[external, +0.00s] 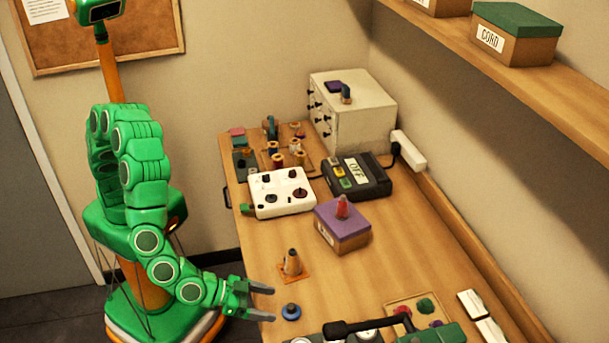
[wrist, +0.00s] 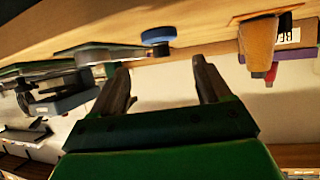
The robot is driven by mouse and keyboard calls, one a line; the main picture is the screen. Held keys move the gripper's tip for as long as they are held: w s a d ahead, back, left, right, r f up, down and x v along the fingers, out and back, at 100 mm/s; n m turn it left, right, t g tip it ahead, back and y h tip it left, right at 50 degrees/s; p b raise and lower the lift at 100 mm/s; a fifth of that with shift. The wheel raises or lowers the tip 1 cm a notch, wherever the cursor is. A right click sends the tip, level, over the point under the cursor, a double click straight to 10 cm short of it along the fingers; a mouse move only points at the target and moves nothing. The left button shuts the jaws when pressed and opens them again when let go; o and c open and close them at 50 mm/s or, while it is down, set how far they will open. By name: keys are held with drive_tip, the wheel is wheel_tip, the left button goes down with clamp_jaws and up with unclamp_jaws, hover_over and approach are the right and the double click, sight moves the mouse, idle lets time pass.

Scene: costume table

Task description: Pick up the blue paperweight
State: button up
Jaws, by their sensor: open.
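The blue paperweight (external: 291,312) is a small round disc with a dark knob, on the wooden table near its front left edge. My gripper (external: 272,303) is open and empty, with its fingers pointing toward the paperweight from the left. The fingertips look close to it but apart from it. In the wrist view, which appears upside down, the paperweight (wrist: 158,36) hangs from the table surface at the top, beyond the gap between my two fingers (wrist: 162,82).
An orange cone-shaped object (external: 291,263) stands just behind the paperweight. A purple-lidded box (external: 342,228) is farther back. Grey round-topped items (external: 350,336) and a green tool (external: 435,335) lie to the right. A white control box (external: 281,194) stands farther back.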

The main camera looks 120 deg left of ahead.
sight(287, 306)
drive_tip(key=shift+x, duration=3.85)
drive_tip(key=shift+s, duration=0.1)
drive_tip(key=shift+c, duration=0.3)
drive_tip(key=c, duration=1.2)
